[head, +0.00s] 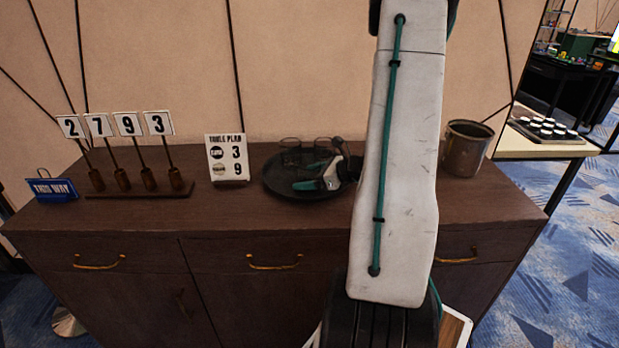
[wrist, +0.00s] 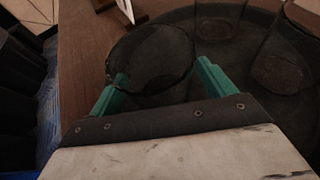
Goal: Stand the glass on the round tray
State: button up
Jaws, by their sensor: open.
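A clear glass (wrist: 152,55) stands between my gripper's two green fingers in the wrist view. It appears to stand upright at the edge of the dark round tray (wrist: 288,112); its base is hard to make out. My gripper (wrist: 160,80) is open, with one finger on each side of the glass; I cannot tell whether they touch it. In the head view, the tray (head: 278,190) lies on the brown cabinet, with my gripper (head: 306,177) low over its right part. The glass between the fingers is hard to see there.
Two more clear glasses (head: 290,150) (head: 322,150) stand at the tray's back. A table plan card (head: 227,158) is left of the tray, then number signs (head: 140,190) and a blue sign (head: 52,189). A metal bucket (head: 466,150) stands to the right.

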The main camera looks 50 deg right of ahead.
jog(key=v, duration=1.1)
jog(key=shift+s+d, duration=0.15)
jog(key=shift+s, duration=0.05)
jog(key=shift+a+r, duration=0.2)
jog(key=shift+r, duration=0.1)
jog(key=w+a+r+n+g+y, duration=0.2)
jog(key=a+r+n+g, duration=0.2)
jog(key=a+n, duration=0.5)
jog(key=w+a+r+n+g+y, duration=0.2)
jog(key=a+r+n+g, duration=0.25)
jog(key=a, duration=0.85)
jog(key=s+a+r+n+g+h, duration=0.1)
jog(key=s+a+r+n+h, duration=0.2)
jog(key=s+a+n, duration=0.3)
jog(key=s+a+r+n+g+h, duration=0.2)
jog(key=s+a+n, duration=0.5)
jog(key=n, duration=0.6)
jog(key=shift+a+r+h, duration=0.5)
jog(key=shift+a+h, duration=0.35)
jog(key=shift+h, duration=0.45)
jog(key=shift+s, duration=0.1)
